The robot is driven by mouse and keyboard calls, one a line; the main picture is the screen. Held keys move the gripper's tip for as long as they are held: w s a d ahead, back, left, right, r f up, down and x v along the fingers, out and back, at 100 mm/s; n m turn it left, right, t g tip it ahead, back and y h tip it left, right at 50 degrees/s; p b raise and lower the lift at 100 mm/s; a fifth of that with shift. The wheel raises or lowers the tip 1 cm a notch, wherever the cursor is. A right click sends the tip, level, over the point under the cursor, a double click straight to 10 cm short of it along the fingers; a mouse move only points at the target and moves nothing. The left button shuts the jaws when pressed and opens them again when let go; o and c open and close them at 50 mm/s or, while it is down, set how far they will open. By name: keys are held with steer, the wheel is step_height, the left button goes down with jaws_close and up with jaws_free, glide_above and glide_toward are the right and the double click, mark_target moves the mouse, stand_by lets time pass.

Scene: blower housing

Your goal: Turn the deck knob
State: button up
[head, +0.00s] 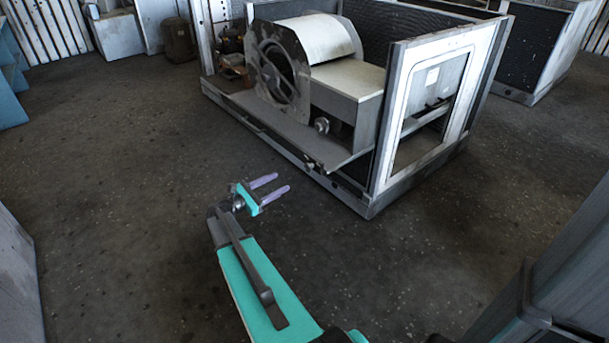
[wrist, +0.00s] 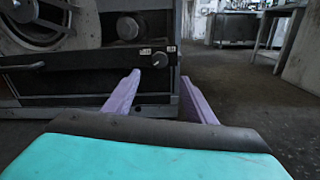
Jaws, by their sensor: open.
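The deck knob (wrist: 160,59) is a small dark round knob on the front edge of the metal deck in the wrist view, between two small pale labels. In the head view, a small dark shape on the deck's front edge (head: 310,163) appears to be the same knob. My gripper (head: 282,183) is open and empty, its two purple fingers pointing at the housing and stopping short of the deck. In the wrist view, my gripper (wrist: 160,76) has its fingers spread to either side below the knob. Nothing hides the knob there.
A larger round fitting (wrist: 128,28) sits above and behind the deck edge. A dark handle (wrist: 38,66) sticks out of the edge at left. The floor in front is clear.

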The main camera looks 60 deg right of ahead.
mark_target(307, 168)
steer(key=shift+d, duration=0.1)
stand_by(0.3)
steer(key=b+x, duration=0.2)
steer(key=x, duration=1.1)
steer(key=shift+s+d, duration=0.15)
steer(key=shift+d, duration=0.15)
steer(key=c, duration=1)
